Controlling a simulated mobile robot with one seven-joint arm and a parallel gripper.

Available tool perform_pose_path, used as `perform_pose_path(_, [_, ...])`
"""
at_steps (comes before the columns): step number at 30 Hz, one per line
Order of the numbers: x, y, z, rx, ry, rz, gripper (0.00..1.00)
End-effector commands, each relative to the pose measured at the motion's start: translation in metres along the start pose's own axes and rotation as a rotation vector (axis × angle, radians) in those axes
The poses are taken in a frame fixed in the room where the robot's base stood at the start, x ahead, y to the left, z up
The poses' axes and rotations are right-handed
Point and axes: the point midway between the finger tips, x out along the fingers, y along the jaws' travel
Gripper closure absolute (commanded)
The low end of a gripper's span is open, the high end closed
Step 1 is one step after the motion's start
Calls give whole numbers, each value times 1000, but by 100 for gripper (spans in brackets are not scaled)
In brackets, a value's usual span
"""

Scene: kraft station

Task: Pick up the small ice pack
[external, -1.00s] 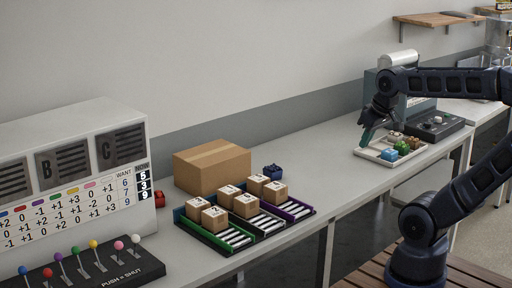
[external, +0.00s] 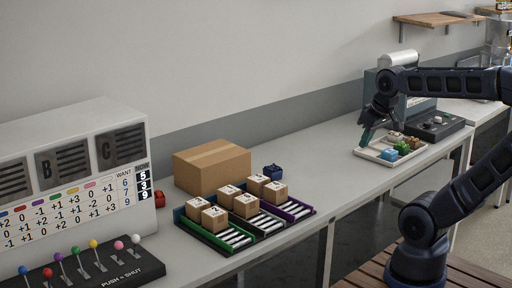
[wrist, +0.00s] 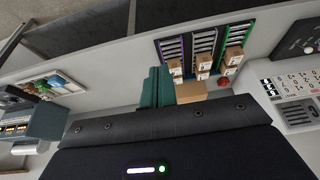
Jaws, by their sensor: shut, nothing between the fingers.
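A light blue block (external: 402,148), possibly the small ice pack, lies in the white tray (external: 371,156) on the far bench. It also appears in the tray in the wrist view (wrist: 57,80). Green and pale items lie beside it. My gripper (external: 365,143) is over the tray's left side, left of the blue block and apart from it. Its teal fingers also show in the wrist view (wrist: 157,84), together and empty. A dark blue item (external: 273,172) sits beside the cardboard box; I cannot tell what it is.
A large cardboard box (external: 212,168) and green, black and purple racks (external: 238,240) with several small boxes stand on the near bench. A lever panel (external: 85,265) is at left. A teal machine (external: 425,108) stands behind the tray. Bench between racks and tray is clear.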

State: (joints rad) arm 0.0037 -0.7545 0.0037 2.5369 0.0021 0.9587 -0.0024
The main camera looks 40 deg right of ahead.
Motion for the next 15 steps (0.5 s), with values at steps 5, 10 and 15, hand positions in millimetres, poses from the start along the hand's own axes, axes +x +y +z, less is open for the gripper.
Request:
perform_pose_path(5, [0, 0, 0, 0, 0, 0, 100])
perform_pose_path(10, [0, 0, 0, 0, 0, 0, 100])
perform_pose_path(15, [0, 0, 0, 0, 0, 0, 84])
